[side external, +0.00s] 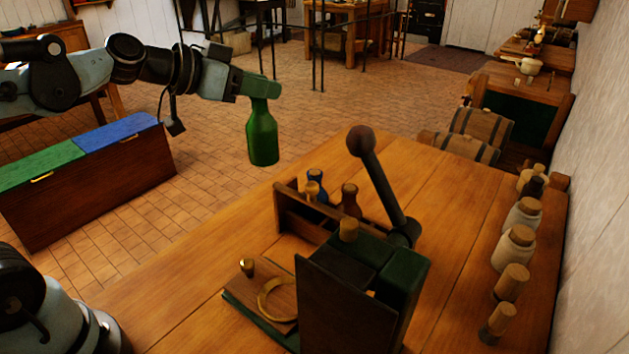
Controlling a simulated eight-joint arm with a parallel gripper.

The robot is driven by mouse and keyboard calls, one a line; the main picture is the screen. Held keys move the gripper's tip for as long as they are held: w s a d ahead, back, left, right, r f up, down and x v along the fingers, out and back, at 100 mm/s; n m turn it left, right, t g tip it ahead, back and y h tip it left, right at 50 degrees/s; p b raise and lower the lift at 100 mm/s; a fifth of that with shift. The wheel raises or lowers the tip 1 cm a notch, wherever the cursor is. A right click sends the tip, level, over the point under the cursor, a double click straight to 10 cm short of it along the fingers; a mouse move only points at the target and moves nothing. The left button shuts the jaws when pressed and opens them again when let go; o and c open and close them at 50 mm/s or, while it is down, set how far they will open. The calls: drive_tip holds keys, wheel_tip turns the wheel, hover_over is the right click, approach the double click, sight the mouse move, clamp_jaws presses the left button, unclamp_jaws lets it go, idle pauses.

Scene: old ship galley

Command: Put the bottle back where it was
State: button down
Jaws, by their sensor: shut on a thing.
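My gripper (259,90) is shut on the neck of a green bottle (263,137). The bottle hangs upright in the air, appearing against the tiled floor to the left of the table's far corner. The gripper covers its top. A wooden rack (291,213) stands on the table below and to the right of the bottle. A blue bottle (317,190) and a brown bottle (349,203) stand in or just behind the rack; their lower parts are hidden, and I cannot tell which compartments they occupy.
On the wooden table (460,210), a dark green box-like device (365,290) with a tall ball-topped lever (380,180) stands beside the rack. A board with a ring (277,300) lies in front. Several corked jars (514,248) line the right edge. Chests (90,175) stand at left.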

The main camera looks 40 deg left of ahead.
drive_tip(key=w+d+f+m+h, duration=0.1)
drive_tip(key=w+d, duration=0.3)
drive_tip(key=d, duration=0.6)
drive_tip(key=w+d+f+h, duration=0.1)
drive_tip(key=w+d+f, duration=0.15)
drive_tip(key=d, duration=0.65)
drive_tip(key=d+f, duration=0.3)
drive_tip(key=f, duration=0.8)
drive_tip(key=shift+d+f, duration=0.2)
drive_tip(key=shift+d, duration=0.05)
drive_tip(key=shift+f, duration=0.6)
drive_tip(key=c, duration=0.7)
unclamp_jaws()
drive_tip(key=shift+s, duration=0.15)
